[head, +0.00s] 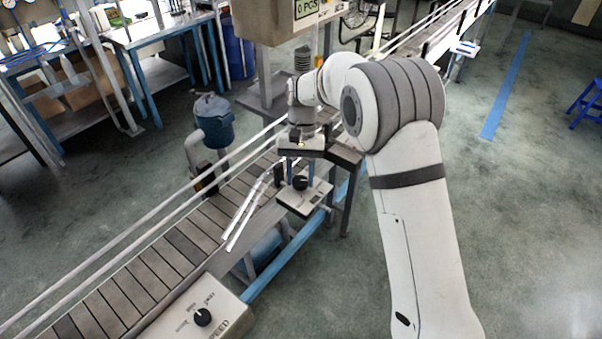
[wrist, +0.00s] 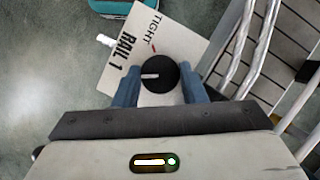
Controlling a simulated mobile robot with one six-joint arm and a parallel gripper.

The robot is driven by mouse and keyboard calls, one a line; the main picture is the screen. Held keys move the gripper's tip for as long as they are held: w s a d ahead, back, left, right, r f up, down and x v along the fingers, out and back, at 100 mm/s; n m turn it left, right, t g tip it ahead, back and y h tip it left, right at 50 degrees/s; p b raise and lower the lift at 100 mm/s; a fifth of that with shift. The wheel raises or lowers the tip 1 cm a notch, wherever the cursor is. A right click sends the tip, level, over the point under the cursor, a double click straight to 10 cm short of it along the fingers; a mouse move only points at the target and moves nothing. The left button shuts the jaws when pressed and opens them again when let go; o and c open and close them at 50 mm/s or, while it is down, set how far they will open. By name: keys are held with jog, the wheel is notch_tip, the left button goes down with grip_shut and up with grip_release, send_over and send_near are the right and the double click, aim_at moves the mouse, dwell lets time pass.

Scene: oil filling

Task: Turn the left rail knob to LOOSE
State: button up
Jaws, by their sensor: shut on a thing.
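The rail knob (wrist: 158,74) is a round black knob with a white pointer line, on a white plate (wrist: 118,62) marked RAIL 1 and TIGHT. In the wrist view its pointer lies toward the left, turned away from the red tick beside TIGHT. The LOOSE mark cannot be seen. My gripper (wrist: 161,90) has its two blue fingers on either side of the knob, shut on it. In the head view, the gripper (head: 299,172) reaches down from above to the knob (head: 300,183) on its small plate.
The slatted conveyor (head: 150,262) with metal guide rails runs diagonally beside the plate. Bent rail rods (head: 243,215) lie close to the gripper's left. A SPEED panel (head: 190,318) with its own black knob is at the bottom. A blue-grey motor-like unit (head: 212,122) stands behind the conveyor.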

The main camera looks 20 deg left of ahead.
jog(key=shift+n+h, duration=0.4)
jog(key=shift+n, duration=0.7)
jog(key=shift+t, duration=0.3)
jog(key=o, duration=1)
jog(key=shift+r, duration=0.1)
jog(key=b+v, duration=0.1)
jog(key=v, duration=0.6)
jog(key=shift+w+a+r, duration=0.1)
jog(key=shift+w+r, duration=0.1)
jog(key=shift+r, duration=0.05)
